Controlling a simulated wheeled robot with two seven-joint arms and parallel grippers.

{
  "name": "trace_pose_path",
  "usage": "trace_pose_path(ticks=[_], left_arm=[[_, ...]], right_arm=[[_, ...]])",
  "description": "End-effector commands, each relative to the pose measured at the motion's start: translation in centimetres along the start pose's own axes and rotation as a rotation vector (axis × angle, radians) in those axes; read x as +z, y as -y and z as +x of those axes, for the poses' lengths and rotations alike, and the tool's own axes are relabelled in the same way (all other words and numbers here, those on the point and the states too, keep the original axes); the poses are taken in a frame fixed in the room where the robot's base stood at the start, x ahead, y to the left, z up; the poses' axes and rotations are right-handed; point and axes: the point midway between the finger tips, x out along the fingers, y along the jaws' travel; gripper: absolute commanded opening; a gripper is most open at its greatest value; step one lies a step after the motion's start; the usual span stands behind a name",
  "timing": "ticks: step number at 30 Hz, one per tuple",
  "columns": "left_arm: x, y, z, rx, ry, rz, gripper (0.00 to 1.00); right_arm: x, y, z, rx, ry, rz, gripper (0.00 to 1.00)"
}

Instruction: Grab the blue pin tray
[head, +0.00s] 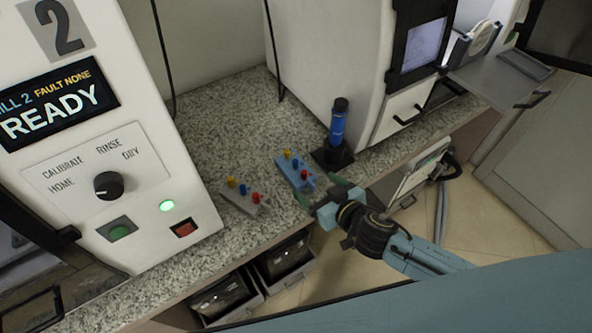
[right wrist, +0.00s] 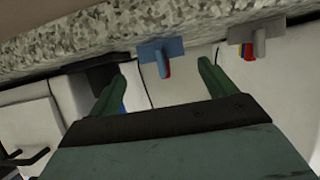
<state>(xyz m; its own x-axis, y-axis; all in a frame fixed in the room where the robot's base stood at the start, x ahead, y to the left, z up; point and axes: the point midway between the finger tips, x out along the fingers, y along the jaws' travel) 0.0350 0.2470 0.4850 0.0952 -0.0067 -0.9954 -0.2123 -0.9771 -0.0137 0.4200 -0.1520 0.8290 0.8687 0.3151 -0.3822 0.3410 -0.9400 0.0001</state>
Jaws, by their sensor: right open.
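The blue pin tray (head: 294,174) lies near the front edge of the granite counter, with yellow, blue and red pins standing on it. My right gripper (head: 322,192) is open and empty, just in front of the tray's near right end. In the right wrist view, which looks upside down, the blue tray (right wrist: 174,47) shows beyond and between the open fingertips (right wrist: 161,69). I see no contact between fingers and tray. My left gripper is not in view.
A similar grey pin tray (head: 242,199) lies to the left on the counter (head: 225,130). A blue cylinder (head: 338,122) stands in a black base just behind right of the blue tray. White machines (head: 335,60) flank the counter. Dark bins (head: 284,259) sit below its edge.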

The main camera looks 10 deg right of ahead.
Motion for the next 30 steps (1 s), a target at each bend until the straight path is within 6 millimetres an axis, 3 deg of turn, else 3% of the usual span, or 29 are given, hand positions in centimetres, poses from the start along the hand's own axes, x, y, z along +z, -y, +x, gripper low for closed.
trace_pose_path(ticks=[8,18,27,30], left_arm=[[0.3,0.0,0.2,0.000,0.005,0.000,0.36],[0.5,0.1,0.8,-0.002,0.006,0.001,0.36],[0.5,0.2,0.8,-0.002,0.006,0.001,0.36],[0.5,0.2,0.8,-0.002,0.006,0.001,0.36]], right_arm=[[0.0,0.1,2.0,-0.001,0.000,-0.001,0.84],[0.1,0.3,6.2,0.000,0.000,0.000,0.84],[0.1,0.4,6.6,-0.001,0.001,0.000,0.84],[0.1,0.4,6.6,-0.001,0.001,0.000,0.71]])
